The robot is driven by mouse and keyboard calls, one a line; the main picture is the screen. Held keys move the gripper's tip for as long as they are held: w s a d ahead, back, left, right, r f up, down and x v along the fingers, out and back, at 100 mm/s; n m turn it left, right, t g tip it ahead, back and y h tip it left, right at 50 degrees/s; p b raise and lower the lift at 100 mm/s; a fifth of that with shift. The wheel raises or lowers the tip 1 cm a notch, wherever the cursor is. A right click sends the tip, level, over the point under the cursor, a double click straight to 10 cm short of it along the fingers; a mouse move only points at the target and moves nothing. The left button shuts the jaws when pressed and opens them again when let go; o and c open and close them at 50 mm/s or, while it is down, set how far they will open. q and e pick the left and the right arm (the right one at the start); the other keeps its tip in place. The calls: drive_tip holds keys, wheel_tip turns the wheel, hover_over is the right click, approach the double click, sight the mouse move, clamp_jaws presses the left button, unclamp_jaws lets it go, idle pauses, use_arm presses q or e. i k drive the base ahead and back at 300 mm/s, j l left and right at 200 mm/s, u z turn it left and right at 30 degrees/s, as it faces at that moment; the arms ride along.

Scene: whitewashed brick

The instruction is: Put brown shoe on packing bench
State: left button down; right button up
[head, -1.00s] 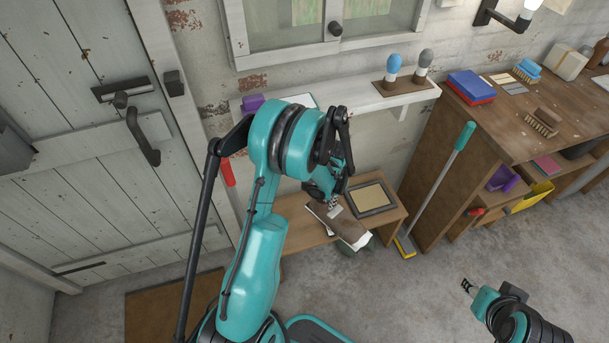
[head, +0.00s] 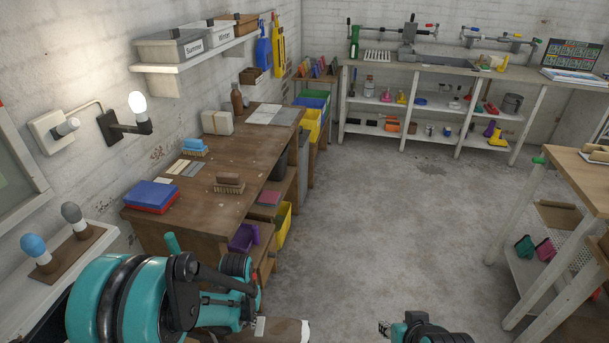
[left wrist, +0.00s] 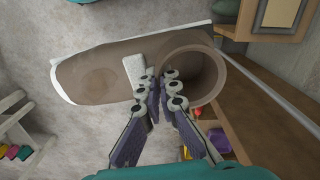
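The brown shoe (left wrist: 97,75), with a white sole edge and a pale strap, is in my left gripper (left wrist: 160,88). In the left wrist view the fingers close on the shoe's wall beside its round opening, and the shoe hangs clear of the floor. In the head view part of the shoe (head: 287,331) shows at the bottom edge, beside the left gripper (head: 257,326). My right gripper (head: 384,328) is low at the bottom, apart from everything; its fingers are too small to read. No bench is labelled, so I cannot tell which is the packing bench.
A brown wooden bench (head: 222,205) at left holds brushes, a blue-and-red box and a pale box. A wood-topped bench (head: 584,178) stands at right. Open floor (head: 390,220) lies between them.

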sight(253, 147)
drive_tip(key=i+l+z, duration=0.15)
drive_tip(key=i, duration=0.4)
drive_tip(key=i+l+z, duration=0.2)
drive_tip(key=i, duration=0.4)
drive_tip(key=j, duration=0.1)
